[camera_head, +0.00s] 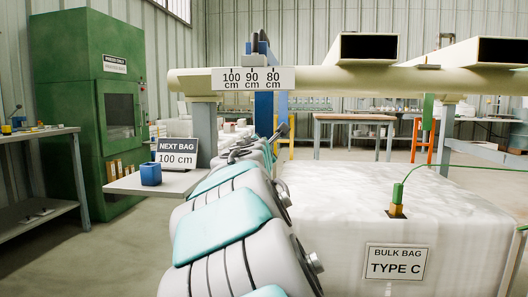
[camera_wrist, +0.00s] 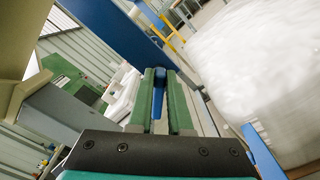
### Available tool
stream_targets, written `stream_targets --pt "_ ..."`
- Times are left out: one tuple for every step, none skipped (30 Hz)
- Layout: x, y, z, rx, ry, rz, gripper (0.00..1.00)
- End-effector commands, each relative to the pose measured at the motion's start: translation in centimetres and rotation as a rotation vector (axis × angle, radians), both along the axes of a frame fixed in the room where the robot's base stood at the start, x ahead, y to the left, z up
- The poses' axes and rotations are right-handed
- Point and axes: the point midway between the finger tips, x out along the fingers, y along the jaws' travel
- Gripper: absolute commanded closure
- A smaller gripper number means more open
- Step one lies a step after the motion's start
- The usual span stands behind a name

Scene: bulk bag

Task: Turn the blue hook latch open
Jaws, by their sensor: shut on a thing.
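In the wrist view, my gripper (camera_wrist: 160,78) has its two green fingers closed around a narrow blue piece, which I take to be the blue hook latch (camera_wrist: 159,95). It shows between the fingers, close to a broad blue post (camera_wrist: 110,35). The rest of the latch is hidden, so I cannot tell how far it is turned. In the head view, the blue post (camera_head: 264,112) stands under the cream beam (camera_head: 330,79), behind the scale sign. My own arm reaches toward it and hides the gripper and the latch there.
A white bulk bag (camera_head: 320,205) marked TYPE C fills the right, with a green cable (camera_head: 440,164) on its clamp. The scale sign (camera_head: 253,79) reads 100, 90, 80 cm. A NEXT BAG 100 cm sign (camera_head: 177,152) and blue cup (camera_head: 151,174) stand on a shelf at left.

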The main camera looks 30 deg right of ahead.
Motion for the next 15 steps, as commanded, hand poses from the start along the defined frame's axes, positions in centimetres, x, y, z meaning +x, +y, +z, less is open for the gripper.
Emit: stream_targets --pt "0.0 0.0 -0.4 0.039 -0.028 0.001 1.00" --pt "-0.1 -0.1 -0.5 0.061 -0.043 0.001 1.00" --pt "-0.1 -0.1 -0.5 0.093 -0.064 0.001 1.00" --pt "-0.1 -0.2 -0.6 0.118 -0.081 0.001 1.00" --pt "-0.1 -0.2 -0.7 0.141 -0.097 0.001 1.00" --pt "-0.2 -0.3 -0.8 0.173 -0.118 0.001 1.00" --pt "-0.2 -0.3 -0.9 0.196 -0.133 0.001 1.00" --pt "-0.2 -0.3 -1.0 0.218 -0.148 0.001 1.00" --pt "-0.2 -0.4 -1.1 0.249 -0.168 0.000 1.00" --pt "-0.3 -0.4 -1.2 0.271 -0.183 0.000 1.00" --pt "-0.3 -0.4 -1.3 0.294 -0.198 -0.001 1.00" --pt "-0.3 -0.5 -1.4 0.321 -0.216 -0.002 1.00" --pt "-0.3 -0.5 -1.5 0.341 -0.229 -0.002 1.00" --pt "-0.3 -0.5 -1.5 0.362 -0.243 -0.002 1.00" --pt "-0.3 -0.5 -1.6 0.388 -0.260 -0.002 1.00"
